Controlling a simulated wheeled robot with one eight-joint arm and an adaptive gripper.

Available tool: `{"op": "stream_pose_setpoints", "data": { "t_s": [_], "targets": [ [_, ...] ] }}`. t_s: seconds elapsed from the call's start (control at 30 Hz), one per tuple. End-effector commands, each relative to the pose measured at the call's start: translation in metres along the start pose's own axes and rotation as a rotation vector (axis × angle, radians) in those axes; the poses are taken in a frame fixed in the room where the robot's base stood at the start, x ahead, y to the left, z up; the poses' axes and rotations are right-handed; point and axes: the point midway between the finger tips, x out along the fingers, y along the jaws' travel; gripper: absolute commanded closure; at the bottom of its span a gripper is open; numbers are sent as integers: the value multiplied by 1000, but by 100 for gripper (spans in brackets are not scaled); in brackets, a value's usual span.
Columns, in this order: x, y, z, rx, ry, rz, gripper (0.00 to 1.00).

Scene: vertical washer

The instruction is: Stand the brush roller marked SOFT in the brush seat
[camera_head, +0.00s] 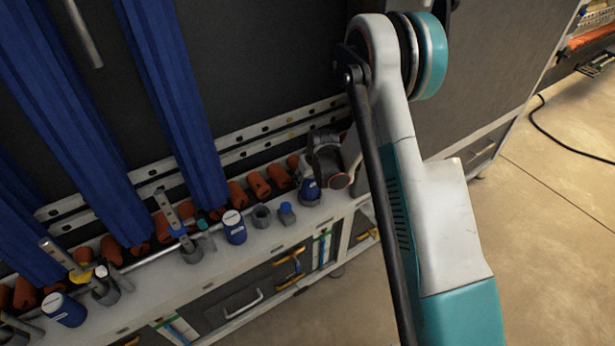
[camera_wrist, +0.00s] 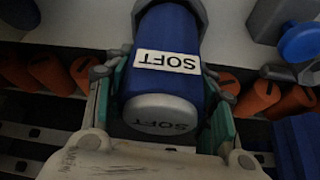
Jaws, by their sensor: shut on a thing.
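The blue brush roller with a white SOFT label (camera_wrist: 167,62) and a grey end cap also reading SOFT stands between the fingers of my gripper (camera_wrist: 163,98) in the wrist view. The teal finger pads press on its two sides. A grey rim (camera_wrist: 139,12), seemingly the brush seat, shows around its far end. I cannot tell whether the roller rests inside it or just above it. In the head view my gripper (camera_head: 325,160) is at the right end of the white ledge, with the blue roller (camera_head: 309,190) partly hidden below it.
A blue-capped part (camera_head: 287,214) and an open grey cup (camera_head: 262,216) stand to the left on the white ledge (camera_head: 275,240). Another blue roller (camera_head: 235,228) stands farther left. Orange pieces (camera_head: 258,184) line the back, under hanging blue strips (camera_head: 175,90).

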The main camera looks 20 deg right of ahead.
Motion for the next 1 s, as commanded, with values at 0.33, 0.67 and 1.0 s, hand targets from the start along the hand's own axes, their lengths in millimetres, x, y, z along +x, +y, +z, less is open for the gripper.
{"op": "stream_pose_setpoints", "data": {
  "t_s": [0.33,0.67,1.0],
  "targets": [
    [8,0,3,0,0,0,78],
    [14,0,6,0,0,0,78],
    [19,0,8,0,0,0,26]
  ]
}}
